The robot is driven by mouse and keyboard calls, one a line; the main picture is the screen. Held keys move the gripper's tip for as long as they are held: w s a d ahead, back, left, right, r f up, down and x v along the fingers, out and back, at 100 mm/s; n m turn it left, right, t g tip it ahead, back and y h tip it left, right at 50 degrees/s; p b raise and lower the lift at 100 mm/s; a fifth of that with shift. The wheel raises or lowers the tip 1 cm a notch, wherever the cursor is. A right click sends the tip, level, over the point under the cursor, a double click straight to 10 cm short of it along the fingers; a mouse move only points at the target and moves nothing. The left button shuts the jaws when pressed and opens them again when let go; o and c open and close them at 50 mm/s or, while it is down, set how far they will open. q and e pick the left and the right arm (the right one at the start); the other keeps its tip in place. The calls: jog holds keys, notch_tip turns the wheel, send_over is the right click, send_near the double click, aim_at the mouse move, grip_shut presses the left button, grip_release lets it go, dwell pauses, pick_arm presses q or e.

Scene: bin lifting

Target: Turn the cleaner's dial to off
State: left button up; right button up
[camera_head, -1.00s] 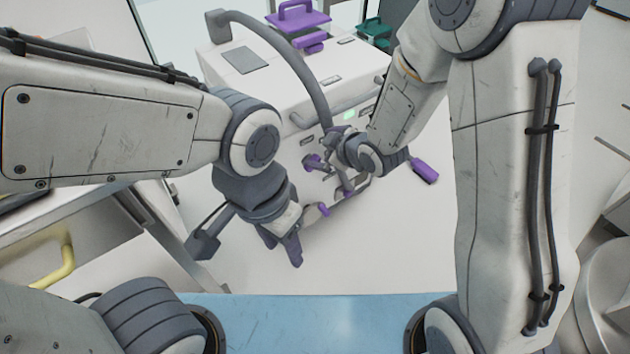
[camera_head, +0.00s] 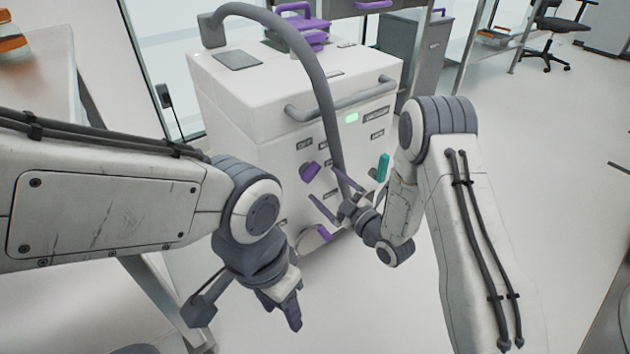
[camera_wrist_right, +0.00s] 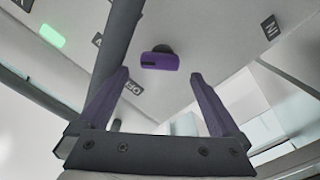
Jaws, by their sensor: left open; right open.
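The cleaner (camera_head: 255,105) is a white box-shaped machine at the centre of the head view. Its dial (camera_head: 310,171) is a purple bar on the front face, among small dark labels. In the right wrist view the dial (camera_wrist_right: 160,61) sits on a dark shaft, beyond and between the fingertips, apart from both. My right gripper (camera_head: 326,188) is open and empty, its purple fingers pointing at the front face just below and right of the dial. My left gripper (camera_head: 281,305) hangs low at the left, pointing down, open and empty, away from the cleaner.
A thick grey hose (camera_head: 322,90) arches from the top down the front, close to my right gripper. A grey handle bar (camera_head: 345,102) crosses the upper front. A lit green display (camera_head: 352,118) and a teal part (camera_head: 382,168) are right of the dial.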

aim_at(314, 175)
jog(key=b+x, duration=0.1)
jog(key=x, duration=0.4)
jog(key=shift+w+a, duration=0.15)
jog(key=shift+w, duration=0.1)
jog(key=c, duration=1.2)
